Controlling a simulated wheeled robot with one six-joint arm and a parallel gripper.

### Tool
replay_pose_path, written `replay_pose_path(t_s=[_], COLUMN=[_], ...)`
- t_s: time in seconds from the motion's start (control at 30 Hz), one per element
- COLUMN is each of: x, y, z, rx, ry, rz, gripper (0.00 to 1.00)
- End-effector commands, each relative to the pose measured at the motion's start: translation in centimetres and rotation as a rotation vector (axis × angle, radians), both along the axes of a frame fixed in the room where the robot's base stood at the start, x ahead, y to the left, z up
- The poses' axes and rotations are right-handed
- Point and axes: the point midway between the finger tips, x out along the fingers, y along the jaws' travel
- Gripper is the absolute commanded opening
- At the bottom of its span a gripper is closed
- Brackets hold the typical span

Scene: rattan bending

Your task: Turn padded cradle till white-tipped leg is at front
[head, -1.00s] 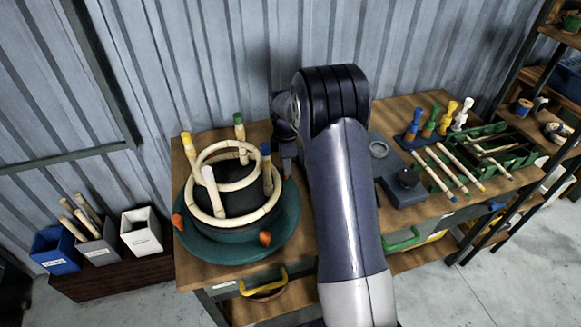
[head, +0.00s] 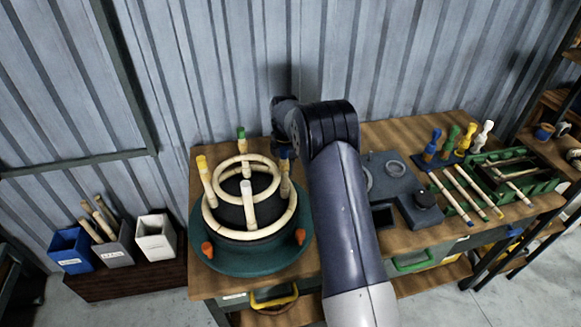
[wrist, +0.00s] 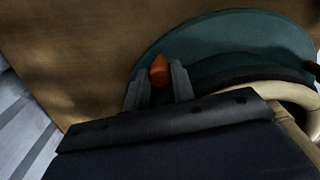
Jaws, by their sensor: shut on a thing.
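The padded cradle is a dark drum on a green round turntable (head: 225,262) with orange knobs, at the bench's left end. A rattan ring frame (head: 222,217) sits on it, legs up. The white-tipped leg (head: 247,190) stands at the near side, about centred. The yellow-tipped leg (head: 203,175) is at left, the green-tipped leg (head: 241,140) at back, and the blue-tipped leg (head: 284,175) at right. My gripper (wrist: 158,85) is shut on an orange knob (wrist: 159,68) at the turntable's rim. In the head view its fingertips are hidden behind the frame and arm.
A grey fixture block (head: 385,170) stands right of my arm, with colour-topped pegs (head: 452,145), loose rods (head: 465,195) and a green crate (head: 520,180) beyond. Blue, grey and white bins (head: 156,238) stand left of the bench. A corrugated wall is close behind.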

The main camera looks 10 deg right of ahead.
Motion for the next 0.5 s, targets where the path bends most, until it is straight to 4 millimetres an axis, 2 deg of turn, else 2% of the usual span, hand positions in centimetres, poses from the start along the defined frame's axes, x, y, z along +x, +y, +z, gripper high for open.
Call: replay_pose_path(t_s=[0.5], x=[0.77], y=[0.72], z=[0.06], rx=[0.000], ry=[-0.001], rz=[0.058], gripper=[0.00])
